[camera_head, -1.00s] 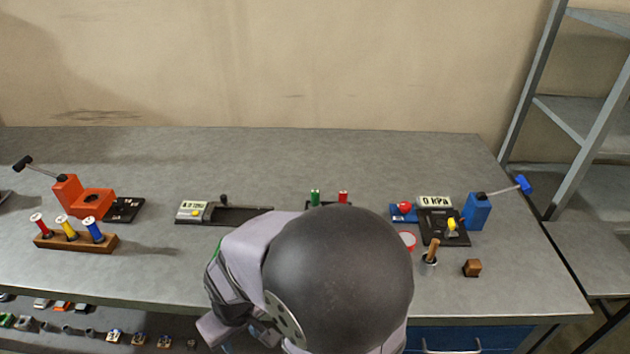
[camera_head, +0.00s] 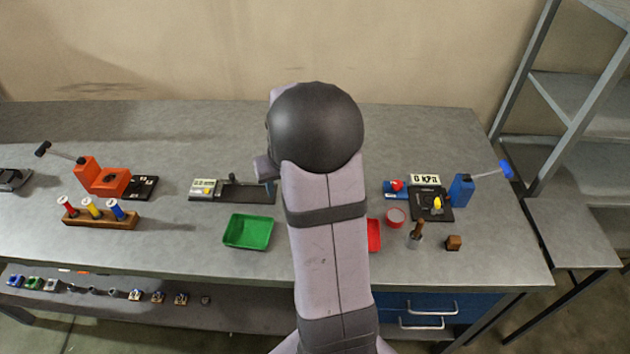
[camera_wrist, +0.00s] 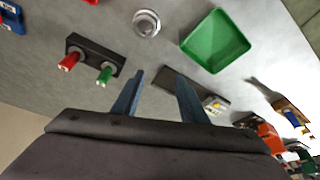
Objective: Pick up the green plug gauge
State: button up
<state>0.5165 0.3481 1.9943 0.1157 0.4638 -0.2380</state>
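The green plug gauge (camera_wrist: 105,74) is in the wrist view, left of my fingers, in a small black holder (camera_wrist: 95,48) beside a red gauge (camera_wrist: 69,62). My gripper (camera_wrist: 160,76) shows two blue fingers spread apart with nothing between them. The green gauge is outside the gap, just left of the left finger in the picture; its distance cannot be told. In the head view my arm hides the holder and both gauges.
A green tray (camera_head: 249,232) lies left of my arm and a red tray (camera_head: 374,236) partly behind it. A grey device with a display (camera_head: 203,188) stands on the left, a blue hand pump (camera_head: 461,190) on the right. A round metal piece (camera_wrist: 146,23) is near the holder.

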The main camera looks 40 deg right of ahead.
jog(key=shift+m+h, duration=0.4)
jog(key=shift+m, duration=0.5)
jog(key=shift+w+d+f+p, duration=0.15)
jog(key=shift+d+f, duration=0.1)
jog(key=shift+d, duration=1.85)
jog(key=shift+d+f+p, duration=0.2)
jog(key=shift+d+f, duration=0.05)
jog(key=shift+d, duration=1.8)
jog(key=shift+w+d+f+p, duration=0.15)
jog(key=shift+d+f, duration=0.1)
jog(key=shift+d, duration=1.85)
jog(key=shift+s+f, duration=0.1)
jog(key=shift+p+x, duration=1.45)
jog(key=shift+x, duration=1)
grip_shut()
